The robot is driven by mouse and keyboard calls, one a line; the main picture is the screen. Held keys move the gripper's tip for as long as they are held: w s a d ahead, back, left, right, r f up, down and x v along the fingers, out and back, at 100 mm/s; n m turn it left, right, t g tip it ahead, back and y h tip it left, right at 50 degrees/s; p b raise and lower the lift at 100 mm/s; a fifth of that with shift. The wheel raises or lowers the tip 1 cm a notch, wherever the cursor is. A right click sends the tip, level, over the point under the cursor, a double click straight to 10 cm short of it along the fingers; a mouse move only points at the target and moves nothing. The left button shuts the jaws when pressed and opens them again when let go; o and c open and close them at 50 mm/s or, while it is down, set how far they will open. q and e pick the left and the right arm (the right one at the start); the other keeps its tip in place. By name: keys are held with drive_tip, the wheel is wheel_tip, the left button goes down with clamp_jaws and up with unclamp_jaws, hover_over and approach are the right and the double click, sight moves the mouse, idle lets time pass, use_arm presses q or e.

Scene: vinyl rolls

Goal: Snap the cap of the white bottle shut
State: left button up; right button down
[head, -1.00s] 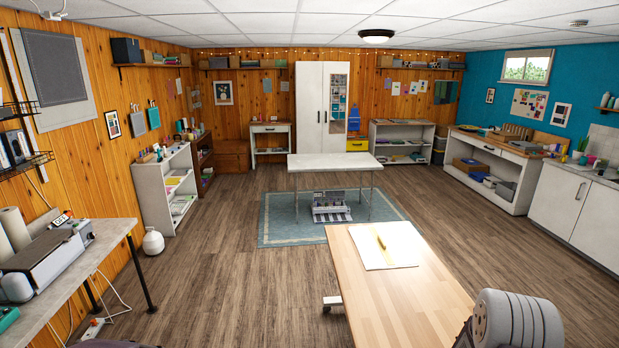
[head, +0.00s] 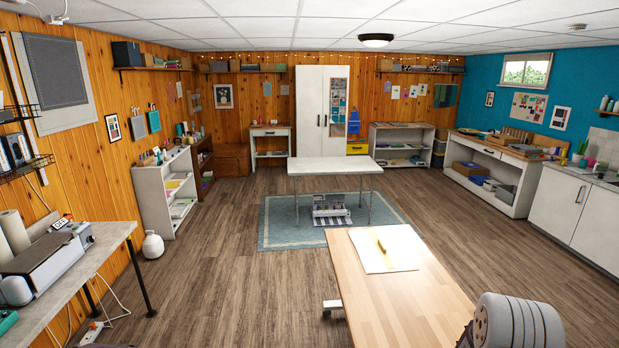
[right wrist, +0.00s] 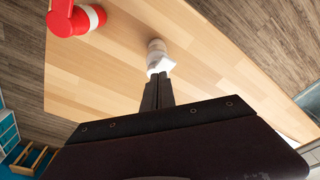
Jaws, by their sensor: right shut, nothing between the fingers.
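In the right wrist view a small white bottle (right wrist: 157,47) is on the wooden table (right wrist: 112,70), just beyond my right gripper (right wrist: 158,78). The gripper's dark fingers are together and empty, pointing at the bottle. Their tips overlap its near white part in the picture; I cannot tell if they touch it. The cap's state is too small to make out. In the head view neither gripper shows, and I cannot pick out this bottle on the table.
A red-and-white object (right wrist: 76,18) is on the table at the upper left of the right wrist view. In the head view a white sheet (head: 372,250) with a yellow item lies on the table. A white jug (head: 153,246) stands on the floor at left.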

drive_tip(key=shift+f+b, duration=1.05)
drive_tip(key=shift+b, duration=0.05)
idle(0.3)
wheel_tip(320, 180, up, 9)
drive_tip(key=p, duration=0.7)
drive_tip(key=shift+p, duration=0.3)
